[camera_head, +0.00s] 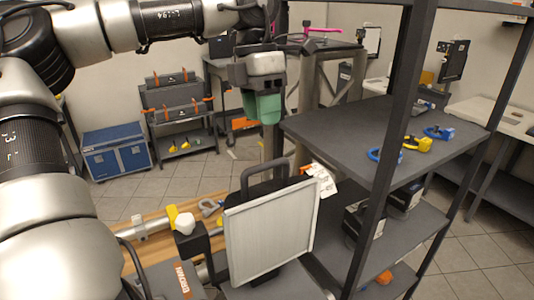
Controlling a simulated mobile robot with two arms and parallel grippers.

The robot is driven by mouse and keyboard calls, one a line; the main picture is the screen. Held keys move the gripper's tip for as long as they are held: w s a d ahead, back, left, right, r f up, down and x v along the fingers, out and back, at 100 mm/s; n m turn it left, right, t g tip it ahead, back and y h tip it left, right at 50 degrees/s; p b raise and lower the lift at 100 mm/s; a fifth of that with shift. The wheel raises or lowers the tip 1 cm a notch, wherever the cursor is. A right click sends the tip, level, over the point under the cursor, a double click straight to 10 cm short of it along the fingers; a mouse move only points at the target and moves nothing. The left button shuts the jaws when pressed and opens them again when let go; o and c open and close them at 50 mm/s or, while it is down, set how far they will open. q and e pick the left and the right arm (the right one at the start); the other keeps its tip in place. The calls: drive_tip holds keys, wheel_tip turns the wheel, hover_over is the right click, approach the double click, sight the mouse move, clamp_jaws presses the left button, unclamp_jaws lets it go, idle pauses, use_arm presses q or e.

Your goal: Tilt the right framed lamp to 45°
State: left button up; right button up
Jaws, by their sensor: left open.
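A framed lamp (270,233) stands low in the middle of the head view. It has a pale flat panel in a thin light frame, with a black handle and black body behind it. The panel looks close to upright, with a slight lean; its exact angle is hard to tell. Only this one framed lamp shows clearly. My left gripper (263,108), with green fingers, hangs above and behind the lamp in the picture. It is open, empty and apart from the lamp. My right gripper is not in view.
A dark metal shelf rack (370,130) stands close on the right, its post near the lamp. Blue and yellow clamps (416,145) lie on its upper shelf. A wooden board (160,232) with clamps lies left of the lamp.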

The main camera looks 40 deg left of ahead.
use_arm(q)
drive_tip(key=p, duration=0.1)
hover_over(267, 165)
drive_tip(key=a, duration=0.1)
wheel_tip(267, 165, down, 5)
drive_tip(key=shift+w+r, duration=0.1)
drive_tip(key=shift+w, duration=0.05)
drive_tip(key=f, duration=0.3)
drive_tip(key=shift+w+f, duration=0.15)
drive_tip(key=shift+w, duration=0.1)
drive_tip(key=shift+s+d+f, duration=0.15)
drive_tip(key=shift+d, duration=0.05)
drive_tip(key=shift+a, duration=0.1)
drive_tip(key=shift+c, duration=0.8)
drive_tip(key=c, duration=0.5)
clamp_jaws()
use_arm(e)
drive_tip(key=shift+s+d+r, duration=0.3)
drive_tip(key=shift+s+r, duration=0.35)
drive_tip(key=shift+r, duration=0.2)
